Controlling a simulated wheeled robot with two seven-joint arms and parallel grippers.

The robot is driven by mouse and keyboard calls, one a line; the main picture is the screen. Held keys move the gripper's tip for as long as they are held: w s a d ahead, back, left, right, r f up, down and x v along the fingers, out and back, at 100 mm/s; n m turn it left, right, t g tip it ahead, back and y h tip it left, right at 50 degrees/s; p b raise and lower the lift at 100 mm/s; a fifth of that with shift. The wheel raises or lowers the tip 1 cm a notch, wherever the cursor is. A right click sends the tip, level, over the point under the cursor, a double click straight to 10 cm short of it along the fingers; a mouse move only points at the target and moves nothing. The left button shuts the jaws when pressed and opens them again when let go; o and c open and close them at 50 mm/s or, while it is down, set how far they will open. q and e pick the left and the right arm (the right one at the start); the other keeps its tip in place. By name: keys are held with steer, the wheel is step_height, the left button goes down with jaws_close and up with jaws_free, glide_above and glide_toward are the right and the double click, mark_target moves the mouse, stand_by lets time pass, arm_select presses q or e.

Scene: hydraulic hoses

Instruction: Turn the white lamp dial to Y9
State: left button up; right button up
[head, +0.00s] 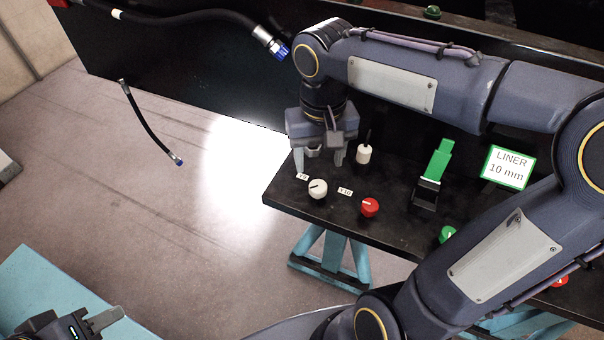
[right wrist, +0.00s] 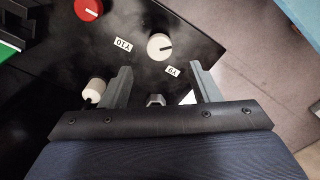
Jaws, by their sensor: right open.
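The white lamp dial (head: 318,188) sits near the left front corner of the black bench; it also shows in the right wrist view (right wrist: 160,46). Its dark pointer line points left in the head view, between no clearly matched labels. The Y9 label (head: 302,176) lies just up-left of the dial and the Y10 label (head: 345,191) to its right. My right gripper (head: 320,162) is open and empty above the bench, behind the dial, its fingers apart and not touching it. My left gripper (head: 103,321) is at the bottom left, far from the dial; its jaw gap is unclear.
A red knob (head: 370,207) stands right of the dial. A white cylinder with a black stalk (head: 363,154) stands close to my right gripper. A green block (head: 437,162) and a LINER 10 mm sign (head: 508,167) are further right.

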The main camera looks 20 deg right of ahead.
mark_target(318, 186)
step_height(318, 186, down, 7)
steer(key=shift+s+f, duration=0.1)
steer(key=shift+f, duration=0.1)
stand_by(0.3)
steer(key=c, duration=1)
